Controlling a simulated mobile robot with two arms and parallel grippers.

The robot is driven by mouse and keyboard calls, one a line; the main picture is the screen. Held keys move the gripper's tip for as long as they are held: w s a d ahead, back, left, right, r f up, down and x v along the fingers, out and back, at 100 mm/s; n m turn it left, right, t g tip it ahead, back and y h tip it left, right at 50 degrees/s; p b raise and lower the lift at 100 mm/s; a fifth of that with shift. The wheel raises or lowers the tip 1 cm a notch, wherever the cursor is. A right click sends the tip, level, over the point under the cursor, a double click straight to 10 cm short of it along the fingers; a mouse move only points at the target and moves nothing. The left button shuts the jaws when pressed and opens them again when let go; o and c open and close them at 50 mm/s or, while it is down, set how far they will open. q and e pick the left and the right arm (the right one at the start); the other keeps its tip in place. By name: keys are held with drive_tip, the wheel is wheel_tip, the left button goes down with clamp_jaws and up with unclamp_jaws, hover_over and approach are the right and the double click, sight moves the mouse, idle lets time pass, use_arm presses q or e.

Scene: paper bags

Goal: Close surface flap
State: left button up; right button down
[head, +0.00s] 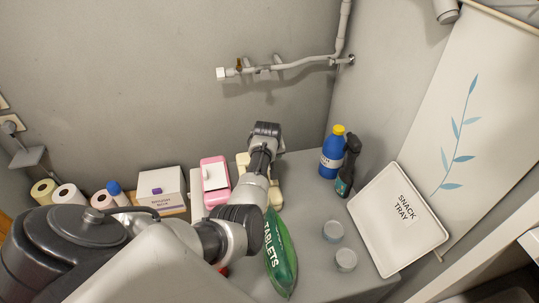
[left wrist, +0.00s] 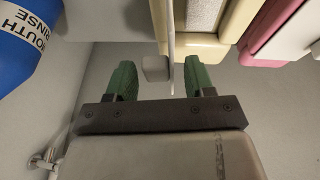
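My left gripper (left wrist: 160,82) has two green fingers spread apart in the left wrist view. A thin pale panel (left wrist: 172,40), seen nearly edge-on, reaches down between the fingers; it may be the flap. A small grey block (left wrist: 155,68) sits beside it, also between the fingers. Neither is clearly clamped. Behind them is a cream-framed box (left wrist: 203,45). In the head view, the dark end of my left arm (head: 266,130) is over the cream box (head: 275,190), which it partly hides; the fingers cannot be made out. My right gripper is not in view.
A pink box (head: 214,180) stands left of the cream one. A blue bottle (head: 331,155) and a dark spray bottle (head: 349,165) stand right. Pipes (head: 285,66) cross the wall.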

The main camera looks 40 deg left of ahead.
use_arm(q)
drive_tip(key=shift+r, duration=0.15)
drive_tip(key=b+v, duration=0.1)
drive_tip(key=v, duration=0.9)
drive_tip(key=shift+r+b, duration=0.25)
drive_tip(key=shift+b, duration=0.1)
drive_tip(key=shift+d, duration=0.1)
drive_tip(key=shift+c, duration=0.4)
